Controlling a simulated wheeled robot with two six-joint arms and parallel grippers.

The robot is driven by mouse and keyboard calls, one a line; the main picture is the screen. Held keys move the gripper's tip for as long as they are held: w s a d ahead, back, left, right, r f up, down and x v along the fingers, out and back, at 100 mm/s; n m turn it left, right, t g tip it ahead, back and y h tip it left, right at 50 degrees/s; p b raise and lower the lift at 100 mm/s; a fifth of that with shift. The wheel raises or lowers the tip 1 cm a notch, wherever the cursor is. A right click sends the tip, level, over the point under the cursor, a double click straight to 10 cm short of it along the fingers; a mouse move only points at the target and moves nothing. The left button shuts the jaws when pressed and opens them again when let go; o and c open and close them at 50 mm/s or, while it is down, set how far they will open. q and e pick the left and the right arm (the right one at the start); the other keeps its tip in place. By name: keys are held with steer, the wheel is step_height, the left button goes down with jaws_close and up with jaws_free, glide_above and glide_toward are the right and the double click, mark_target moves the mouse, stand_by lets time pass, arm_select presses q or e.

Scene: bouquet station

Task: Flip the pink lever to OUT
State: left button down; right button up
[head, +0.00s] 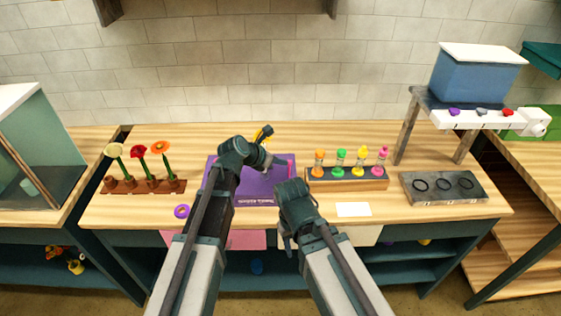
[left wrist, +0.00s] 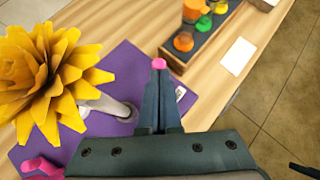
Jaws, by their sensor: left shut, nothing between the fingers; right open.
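A purple board (head: 250,197) with white lettering on its front edge lies mid-table. A pink strip (head: 291,165) shows at its right side. In the left wrist view a pink end (left wrist: 160,63) shows right at my left fingertips (left wrist: 158,72), and a curved pink piece (left wrist: 42,167) sits at the lower left. I cannot tell which is the lever, nor read an OUT mark. My left gripper (head: 278,162) is shut and empty over the board, close to or touching the pink end. My right gripper (head: 288,242) is open and empty, in front of the board.
A yellow flower (left wrist: 40,80) stands near my left gripper. A rack of colored bottles (head: 345,183) and a white card (head: 353,209) are right of the board. A flower rack (head: 145,188) and a purple ring (head: 182,211) are left. A grey tray (head: 440,197) is farther right.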

arm_select(q)
steer(key=s+p+v, duration=0.1)
steer(key=p+v, duration=0.7)
steer(key=v, duration=0.5)
steer(key=shift+s+d+f, duration=0.2)
steer(key=shift+f, duration=0.1)
steer(key=s+f+m+g+y+b, duration=0.3)
steer(key=s+f+m, duration=0.4)
steer(key=m, duration=0.8)
steer(key=s+a+f+m+g+y+b, duration=0.1)
steer(key=s+f+m+g+y+b, duration=0.2)
steer(key=s+f+m+y+b, duration=0.2)
steer(key=s+f+m, duration=0.3)
steer(key=s+m, duration=0.4)
steer(key=m, duration=0.4)
steer(key=shift+f+g+y, duration=0.15)
steer(key=shift+g+y, duration=0.25)
